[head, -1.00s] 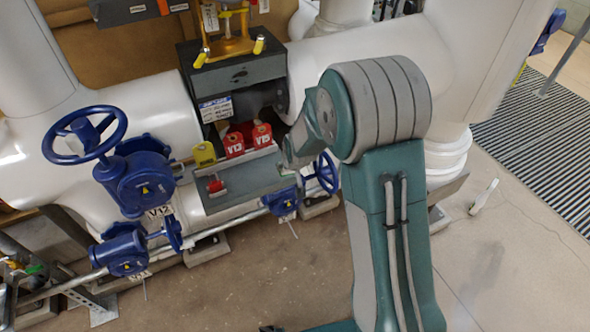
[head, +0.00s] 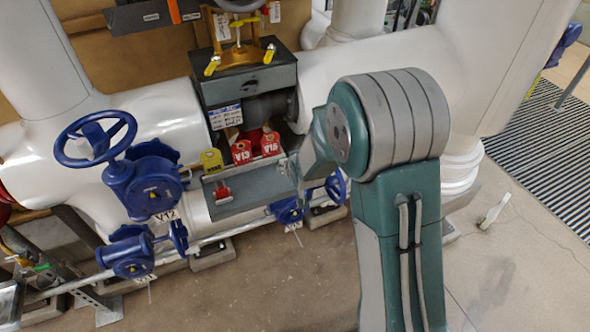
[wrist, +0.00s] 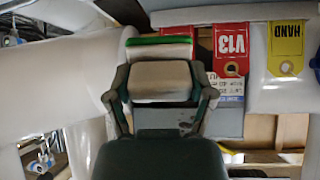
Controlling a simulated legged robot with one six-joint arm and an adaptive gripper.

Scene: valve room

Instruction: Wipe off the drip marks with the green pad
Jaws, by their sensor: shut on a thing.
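The pad (wrist: 161,41) shows in the wrist view as a pale block with a green strip along its far edge. My gripper (wrist: 161,83) is shut on it, with one finger on each side. In the head view the gripper is mostly hidden behind my own arm, near the right end of the grey tag tray (head: 240,204). I cannot tell whether the pad touches a surface.
Red tags (head: 242,152) and a yellow tag (head: 212,161) stand at the tray; they hang close right of the pad in the wrist view. A blue handwheel valve (head: 143,187) is at left, a dark box (head: 250,82) above. The floor (head: 270,275) in front is clear.

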